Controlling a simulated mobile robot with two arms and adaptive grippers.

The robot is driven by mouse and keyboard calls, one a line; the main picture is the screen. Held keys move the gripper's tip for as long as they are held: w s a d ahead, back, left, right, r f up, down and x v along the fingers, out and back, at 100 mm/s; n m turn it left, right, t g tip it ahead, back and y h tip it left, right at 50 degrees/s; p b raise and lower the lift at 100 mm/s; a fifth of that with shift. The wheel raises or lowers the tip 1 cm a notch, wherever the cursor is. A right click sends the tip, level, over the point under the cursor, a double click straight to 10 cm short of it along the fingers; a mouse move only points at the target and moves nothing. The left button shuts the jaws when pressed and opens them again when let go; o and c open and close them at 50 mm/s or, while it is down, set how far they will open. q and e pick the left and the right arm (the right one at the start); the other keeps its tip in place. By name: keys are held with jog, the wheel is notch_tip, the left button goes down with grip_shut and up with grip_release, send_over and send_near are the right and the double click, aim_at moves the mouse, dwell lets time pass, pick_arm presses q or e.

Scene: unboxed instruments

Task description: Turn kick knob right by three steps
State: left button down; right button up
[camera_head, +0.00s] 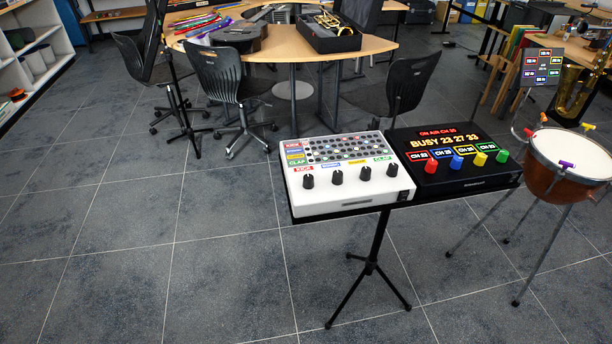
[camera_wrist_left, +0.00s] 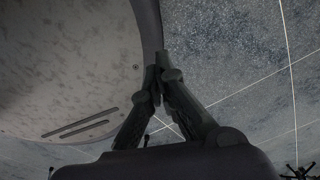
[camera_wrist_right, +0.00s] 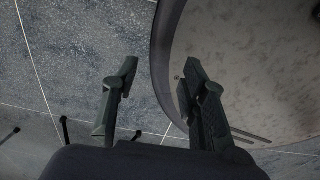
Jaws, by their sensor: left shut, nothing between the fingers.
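The white drum machine (camera_head: 345,196) stands on a small black stand in the head view. Its kick knob (camera_head: 308,181) is the leftmost of several black knobs along the front, below a red KICK label (camera_head: 303,169). The direction the knob points is too small to tell. My left gripper (camera_wrist_left: 155,80) shows in the left wrist view with its fingertips together and nothing between them. My right gripper (camera_wrist_right: 158,76) shows in the right wrist view with its fingers apart and empty. Neither gripper appears in the head view, and no knob shows in the wrist views.
A black box (camera_head: 450,183) with red, blue, yellow and green knobs and a lit display stands right beside the drum machine. A drum (camera_head: 565,165) on legs stands further right. Chairs and a round wooden table (camera_head: 375,47) are behind. The floor to the left is clear.

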pick_arm(q)
jog(key=shift+s, duration=0.15)
pick_arm(e)
jog(key=shift+w, duration=0.1)
pick_arm(q)
jog(key=shift+s, duration=0.45)
pick_arm(e)
jog(key=shift+w+d, duration=0.2)
jog(key=shift+w, duration=0.2)
